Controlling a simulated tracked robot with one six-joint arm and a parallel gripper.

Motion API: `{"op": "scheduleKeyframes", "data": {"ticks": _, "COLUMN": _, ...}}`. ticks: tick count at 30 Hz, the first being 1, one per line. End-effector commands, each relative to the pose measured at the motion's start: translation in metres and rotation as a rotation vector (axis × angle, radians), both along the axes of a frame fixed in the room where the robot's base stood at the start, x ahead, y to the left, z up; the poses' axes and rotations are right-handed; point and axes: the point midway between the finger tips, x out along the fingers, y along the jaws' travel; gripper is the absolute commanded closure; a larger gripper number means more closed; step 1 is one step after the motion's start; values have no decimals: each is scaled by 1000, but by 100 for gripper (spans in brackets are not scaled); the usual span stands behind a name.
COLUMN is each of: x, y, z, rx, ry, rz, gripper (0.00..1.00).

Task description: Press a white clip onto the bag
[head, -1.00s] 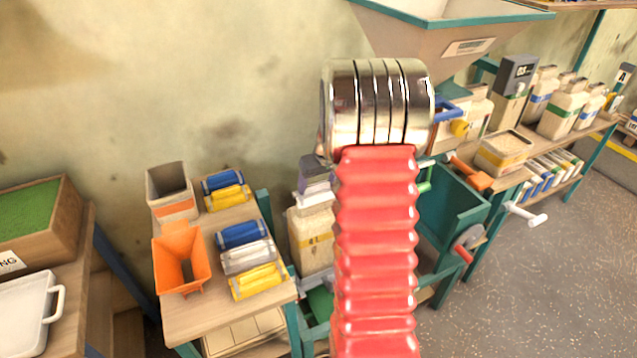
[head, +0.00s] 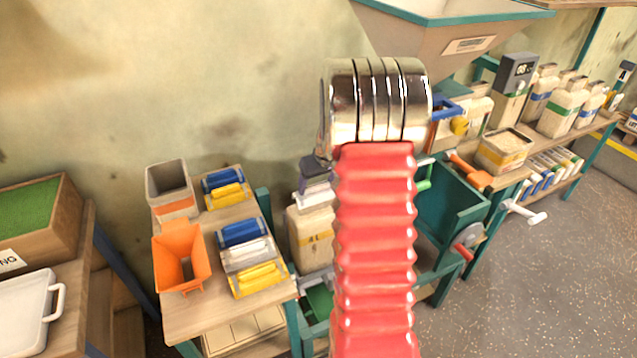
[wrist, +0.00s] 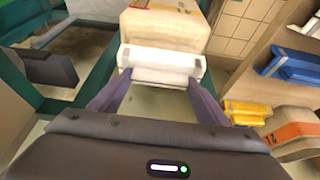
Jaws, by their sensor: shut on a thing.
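In the wrist view my gripper (wrist: 160,84) is shut on a white clip (wrist: 163,63), with a dark purple finger at each end of it. The clip lies across the near end of the pale bag (wrist: 166,27) and appears to touch it; whether it grips the bag is unclear. In the head view the bag (head: 311,243), with a yellow band, stands upright right of the small wooden table. The white clip (head: 314,197) shows at its top, below my dark gripper. My red arm hides the bag's right side.
The small table (head: 190,322) holds blue, yellow and white clips (head: 247,253), an orange scoop (head: 180,265) and a grey bin (head: 168,187). A green machine (head: 452,212) with handles stands to the right. Floor (head: 520,290) at right is clear.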

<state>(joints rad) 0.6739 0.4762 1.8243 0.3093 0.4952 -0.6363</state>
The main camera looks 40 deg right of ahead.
Motion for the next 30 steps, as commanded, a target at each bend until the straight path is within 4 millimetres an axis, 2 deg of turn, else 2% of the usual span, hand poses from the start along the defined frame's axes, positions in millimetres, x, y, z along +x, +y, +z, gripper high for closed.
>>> {"op": "scheduleKeyframes", "data": {"ticks": 27, "x": 0, "y": 0, "z": -7, "rx": 1, "ry": 1, "rz": -1, "gripper": 52}}
{"op": "scheduleKeyframes", "data": {"ticks": 28, "x": 0, "y": 0, "z": -7, "rx": 1, "ry": 1, "rz": -1, "gripper": 28}}
{"op": "scheduleKeyframes", "data": {"ticks": 30, "x": 0, "y": 0, "z": -7, "rx": 1, "ry": 1, "rz": -1, "gripper": 23}}
